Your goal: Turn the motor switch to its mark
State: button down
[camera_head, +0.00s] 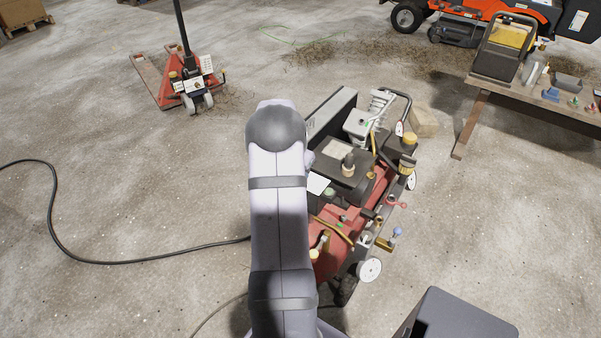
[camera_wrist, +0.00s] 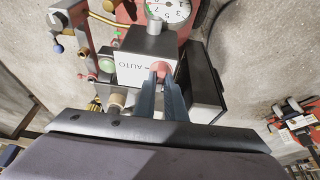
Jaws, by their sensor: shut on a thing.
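The motor switch is a red knob (camera_wrist: 160,67) on a white label plate (camera_wrist: 130,78) on the front of a dark box (camera_wrist: 150,40), in the wrist view. The plate carries the word AUTO and a short dark line beside the knob, to its left. My gripper (camera_wrist: 162,77) has its two blue-grey fingers shut on the knob, covering its lower part. The knob's exact pointing direction is hard to tell. In the head view my arm covers part of the red machine (camera_head: 345,215), and the switch cannot be made out there.
A round gauge (camera_wrist: 168,10) sits behind the switch box. A green round part (camera_wrist: 107,65) and brass fittings are close on the left, and a dark box (camera_wrist: 203,90) is close on the right. A black cable (camera_head: 60,235) crosses the floor.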

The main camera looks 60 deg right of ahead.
jog(key=c, duration=1.8)
grip_release()
jog(key=shift+r, duration=0.1)
jog(key=shift+v, duration=3.6)
